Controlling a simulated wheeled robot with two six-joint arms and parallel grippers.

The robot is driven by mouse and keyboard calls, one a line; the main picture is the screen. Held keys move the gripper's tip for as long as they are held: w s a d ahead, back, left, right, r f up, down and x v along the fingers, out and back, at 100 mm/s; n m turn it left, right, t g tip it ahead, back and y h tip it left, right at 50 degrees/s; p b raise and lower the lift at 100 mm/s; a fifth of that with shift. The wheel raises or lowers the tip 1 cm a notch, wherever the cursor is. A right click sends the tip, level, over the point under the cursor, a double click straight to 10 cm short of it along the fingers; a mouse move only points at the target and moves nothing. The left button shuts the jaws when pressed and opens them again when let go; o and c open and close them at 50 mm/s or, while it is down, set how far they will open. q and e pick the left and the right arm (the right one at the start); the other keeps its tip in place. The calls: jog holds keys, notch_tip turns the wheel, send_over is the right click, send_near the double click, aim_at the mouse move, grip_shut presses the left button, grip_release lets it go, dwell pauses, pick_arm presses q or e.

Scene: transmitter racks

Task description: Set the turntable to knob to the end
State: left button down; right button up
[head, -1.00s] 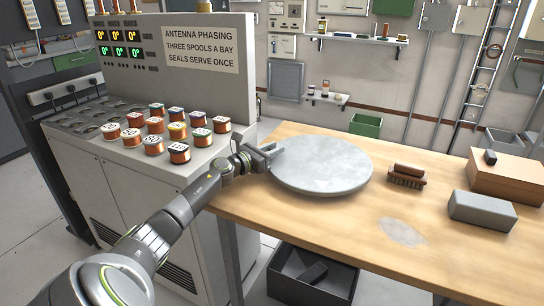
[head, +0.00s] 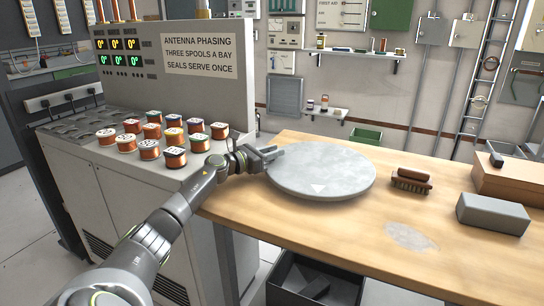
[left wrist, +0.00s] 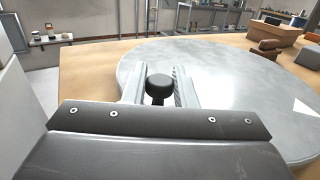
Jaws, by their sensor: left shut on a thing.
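The turntable (head: 330,165) is a round grey disc lying flat on the wooden table, with a pale triangle mark (head: 318,189) near its front edge. It also fills much of the left wrist view (left wrist: 225,85), where the triangle is at the right. My left gripper (head: 276,153) is at the disc's left rim. In the left wrist view its two fingers (left wrist: 158,88) are on either side of a short black knob (left wrist: 158,90) at the rim, shut on it. In the head view the fingers hide the knob. My right gripper is not in view.
A brush (head: 411,181), a grey block (head: 493,213) and a brown box (head: 510,180) lie on the table's right side. A cabinet with several copper spools (head: 174,157) stands left of the table. A dark open bin (head: 310,280) is below the table's front edge.

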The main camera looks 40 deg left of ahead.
pick_arm(q)
jog(key=shift+d+f, duration=0.1)
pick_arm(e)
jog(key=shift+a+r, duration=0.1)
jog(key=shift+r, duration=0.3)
pick_arm(q)
jog(key=c, duration=1.3)
grip_release()
jog(key=shift+w, duration=0.1)
jog(key=shift+o, duration=0.2)
jog(key=shift+r, duration=0.55)
notch_tip(320, 180, up, 9)
jog(key=shift+p, duration=1)
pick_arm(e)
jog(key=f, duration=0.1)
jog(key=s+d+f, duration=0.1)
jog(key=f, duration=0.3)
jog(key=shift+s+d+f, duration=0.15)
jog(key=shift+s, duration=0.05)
